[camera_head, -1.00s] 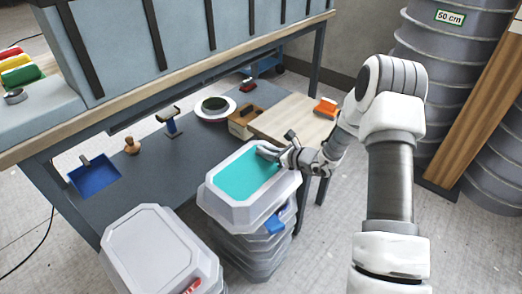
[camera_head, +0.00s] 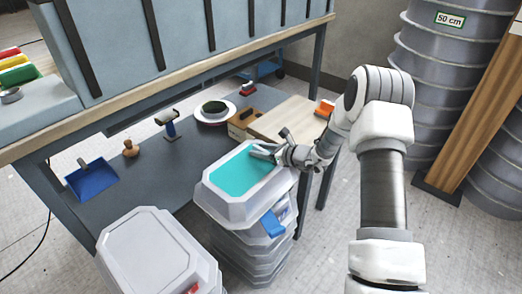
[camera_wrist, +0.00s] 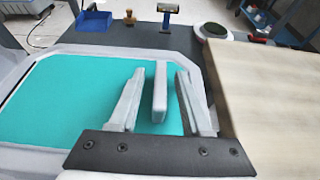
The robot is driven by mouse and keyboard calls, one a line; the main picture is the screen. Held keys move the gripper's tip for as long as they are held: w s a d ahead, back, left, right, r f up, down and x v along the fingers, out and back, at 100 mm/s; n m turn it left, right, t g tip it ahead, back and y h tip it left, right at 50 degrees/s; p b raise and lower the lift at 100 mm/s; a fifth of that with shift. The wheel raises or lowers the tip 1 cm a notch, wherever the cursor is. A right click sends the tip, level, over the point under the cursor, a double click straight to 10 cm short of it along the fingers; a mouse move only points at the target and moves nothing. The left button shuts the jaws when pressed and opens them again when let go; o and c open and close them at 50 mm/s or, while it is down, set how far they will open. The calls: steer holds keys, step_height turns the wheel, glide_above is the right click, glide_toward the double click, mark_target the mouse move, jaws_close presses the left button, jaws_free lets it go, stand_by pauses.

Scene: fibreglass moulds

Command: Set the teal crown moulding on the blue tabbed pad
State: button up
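The teal crown moulding (camera_head: 243,172) is a grey, wide-rimmed octagonal piece with a teal top face, over a grey stack. In the head view its rim sits clear of the blue part below. My gripper (camera_head: 264,153) is at its far right side. In the wrist view my gripper (camera_wrist: 160,92) has one finger on each side of an upright grey bar on the teal face. The finger contact is not clear, but the piece moves with it. A blue tab (camera_head: 275,222) juts from the stack. A blue scoop-like piece with a raised tab (camera_head: 91,182) lies on the bench's lower shelf; I cannot tell which is the pad.
A second grey stack (camera_head: 150,250) with a red tab stands at the lower left. Bench legs and tall grey moulds (camera_head: 435,100) stand at the right.

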steer(key=shift+r, duration=0.1)
steer(key=shift+r, duration=0.2)
steer(key=p+v, duration=0.4)
steer(key=v, duration=0.8)
steer(key=s+a+r+n+g, duration=0.3)
steer(key=s+a+r+n, duration=0.1)
steer(key=s+r+n, duration=0.35)
steer(key=s+a+r+n+g, duration=0.3)
steer(key=s+a+r+n, duration=0.1)
steer(key=s+r+n, duration=0.4)
steer(key=s+d+r+n+t+h, duration=0.1)
steer(key=s+d+r+n+h, duration=0.3)
steer(key=s, duration=0.4)
steer(key=s+d+r+n+t+h, duration=0.1)
steer(key=s+d+r+n+h, duration=0.4)
steer(key=s+n, duration=0.2)
steer(key=shift+s+r, duration=0.2)
steer(key=shift+s, duration=0.7)
steer(key=shift+n, duration=0.25)
